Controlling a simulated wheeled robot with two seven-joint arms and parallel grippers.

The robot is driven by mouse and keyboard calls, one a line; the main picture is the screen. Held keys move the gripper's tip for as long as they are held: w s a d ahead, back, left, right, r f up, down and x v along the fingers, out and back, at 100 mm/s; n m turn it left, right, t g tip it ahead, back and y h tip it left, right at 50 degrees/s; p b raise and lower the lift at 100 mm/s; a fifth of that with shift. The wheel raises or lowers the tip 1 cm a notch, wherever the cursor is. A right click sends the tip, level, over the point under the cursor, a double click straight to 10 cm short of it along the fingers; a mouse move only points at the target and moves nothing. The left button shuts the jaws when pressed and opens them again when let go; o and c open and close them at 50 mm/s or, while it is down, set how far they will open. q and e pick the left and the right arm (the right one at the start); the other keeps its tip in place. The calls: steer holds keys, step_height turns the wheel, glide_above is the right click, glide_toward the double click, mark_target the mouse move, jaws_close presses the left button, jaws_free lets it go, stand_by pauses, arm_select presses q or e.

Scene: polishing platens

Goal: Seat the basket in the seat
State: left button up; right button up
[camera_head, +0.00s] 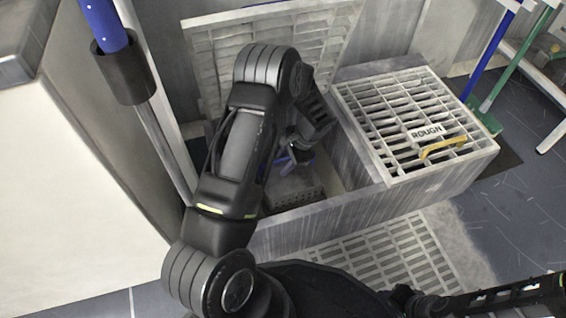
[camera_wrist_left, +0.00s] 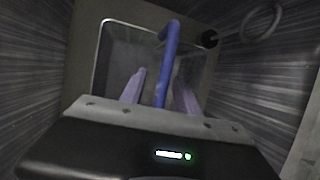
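The basket (camera_head: 295,188) is a grey box low inside the sunken pit, partly hidden by my left arm in the head view. In the left wrist view the basket (camera_wrist_left: 104,52) shows a pale metal rim and a blue upright handle (camera_wrist_left: 170,45). My left gripper (camera_wrist_left: 160,90) reaches down into the pit. Its two pale fingers are apart, one on each side of the handle, with visible gaps. In the head view the gripper (camera_head: 290,160) is small and mostly hidden by the arm. I cannot make out the seat clearly. My right gripper is out of view.
A raised grating lid (camera_head: 215,50) leans behind the pit. A grating marked ROUGH (camera_head: 375,115) with a yellow handle covers the right side. Pit walls (camera_wrist_left: 35,90) stand close on both sides. A white cabinet (camera_head: 70,200) is at left; a floor grate (camera_head: 385,255) lies in front.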

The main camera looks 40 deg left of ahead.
arm_select(q)
steer(key=p+v, duration=0.2)
steer(key=v, duration=0.4)
steer(key=shift+r, duration=0.25)
steer(key=shift+w+d+r, duration=0.15)
steer(key=shift+d+r, duration=0.05)
steer(key=shift+r, duration=0.15)
steer(key=shift+p, duration=0.3)
